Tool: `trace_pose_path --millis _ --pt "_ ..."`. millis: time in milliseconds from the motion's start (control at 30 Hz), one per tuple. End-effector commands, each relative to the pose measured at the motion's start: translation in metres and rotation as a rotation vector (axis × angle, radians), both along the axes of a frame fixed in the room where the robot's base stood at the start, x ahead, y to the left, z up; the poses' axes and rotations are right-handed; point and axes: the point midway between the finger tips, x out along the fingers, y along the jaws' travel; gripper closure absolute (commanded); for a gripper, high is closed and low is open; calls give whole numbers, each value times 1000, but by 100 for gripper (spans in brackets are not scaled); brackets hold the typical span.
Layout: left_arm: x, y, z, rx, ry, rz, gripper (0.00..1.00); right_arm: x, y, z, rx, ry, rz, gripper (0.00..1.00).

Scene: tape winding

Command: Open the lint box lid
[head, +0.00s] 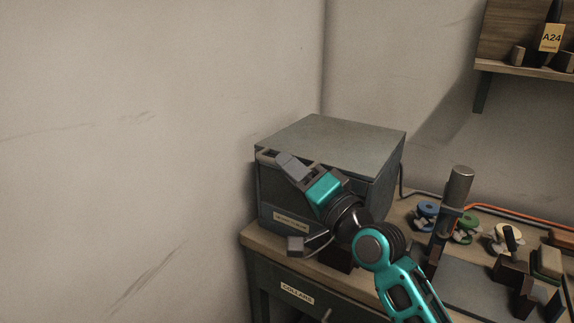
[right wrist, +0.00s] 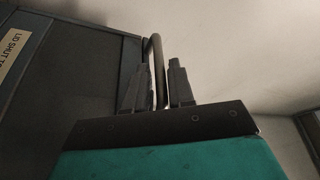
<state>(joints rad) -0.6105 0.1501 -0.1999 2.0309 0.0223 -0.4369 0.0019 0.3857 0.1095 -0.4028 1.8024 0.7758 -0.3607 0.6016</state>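The lint box (head: 325,180) is a grey metal box at the back left of the bench, against the wall. Its flat lid (head: 335,138) is down. My right gripper (head: 283,160) is in front of the box, at the upper left of its front face. In the right wrist view, a thin dark handle bar (right wrist: 158,72) stands between the two fingers of my right gripper (right wrist: 162,75). Narrow gaps seem to show beside the bar, so the fingers look open around it. My right forearm hides part of the box front. My left gripper is not in view.
The bench (head: 275,249) carries a dark post (head: 456,190), several coloured spools (head: 467,228) and small blocks to the right of the box. An orange cable (head: 515,211) runs behind them. A wooden shelf (head: 520,67) hangs at upper right. Bare wall is at left.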

Motion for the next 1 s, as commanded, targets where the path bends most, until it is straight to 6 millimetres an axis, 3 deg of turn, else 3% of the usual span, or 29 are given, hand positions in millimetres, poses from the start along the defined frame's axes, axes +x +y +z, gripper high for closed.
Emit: trace_pose_path --millis 133,467,700,1000 --pt "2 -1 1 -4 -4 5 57 9 7 3 -1 -1 0 77" --pt "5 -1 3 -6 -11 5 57 11 9 3 -1 -1 0 77" --pt "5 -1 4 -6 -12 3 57 11 9 3 -1 -1 0 100" --pt "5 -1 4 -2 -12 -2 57 11 9 3 -1 0 -1 100"
